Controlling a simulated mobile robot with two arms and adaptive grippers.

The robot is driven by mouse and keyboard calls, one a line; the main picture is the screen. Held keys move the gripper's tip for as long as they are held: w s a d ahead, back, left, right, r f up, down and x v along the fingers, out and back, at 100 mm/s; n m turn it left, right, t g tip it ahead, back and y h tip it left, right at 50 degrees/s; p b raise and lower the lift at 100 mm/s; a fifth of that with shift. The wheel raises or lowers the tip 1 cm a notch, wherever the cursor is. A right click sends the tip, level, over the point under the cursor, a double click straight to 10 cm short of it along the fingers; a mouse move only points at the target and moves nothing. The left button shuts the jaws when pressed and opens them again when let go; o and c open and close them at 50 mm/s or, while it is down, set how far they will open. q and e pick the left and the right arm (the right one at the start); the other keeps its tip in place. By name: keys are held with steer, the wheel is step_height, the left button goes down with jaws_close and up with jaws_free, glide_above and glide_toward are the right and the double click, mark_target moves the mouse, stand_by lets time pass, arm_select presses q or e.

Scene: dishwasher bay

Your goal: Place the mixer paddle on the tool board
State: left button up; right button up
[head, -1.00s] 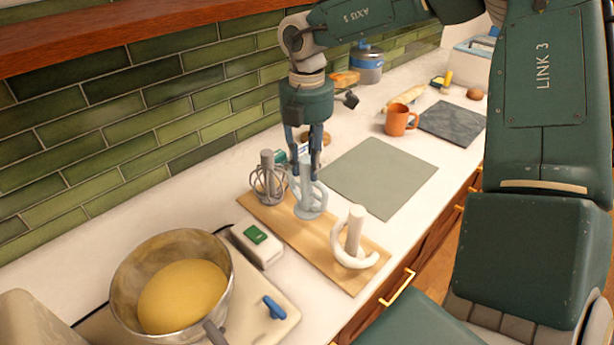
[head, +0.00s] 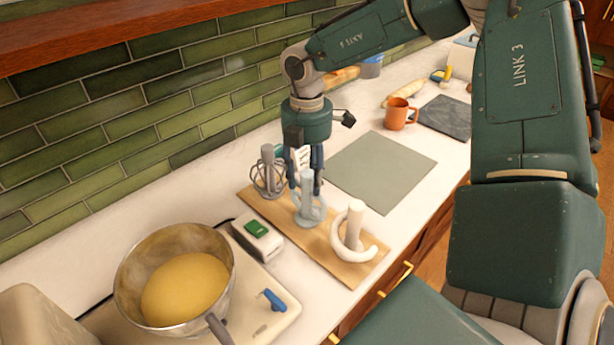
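The mixer paddle (head: 309,212) is pale blue-grey with a thick stem and a looped lower part. It stands upright on the wooden tool board (head: 273,212), between a wire whisk (head: 268,172) and a white dough hook (head: 352,240). My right gripper (head: 305,182) points down at the paddle's stem. Its two dark fingers are apart, one on each side of the stem, with small gaps showing. The stem hides part of the space between them. My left gripper is out of view.
A mixing bowl of dough (head: 178,282) stands at the front left, near a white box with a green top (head: 257,238). A grey-green mat (head: 380,170) lies clear to the right of the board. An orange mug (head: 399,114) and a dark slab (head: 446,118) are beyond.

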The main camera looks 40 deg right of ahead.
steer(key=shift+r+p, duration=0.2)
steer(key=shift+p, duration=0.1)
steer(key=shift+r, duration=0.3)
step_height(320, 180, up, 11)
steer(key=b, duration=0.3)
steer(key=shift+r, duration=0.15)
steer(key=shift+s, duration=0.1)
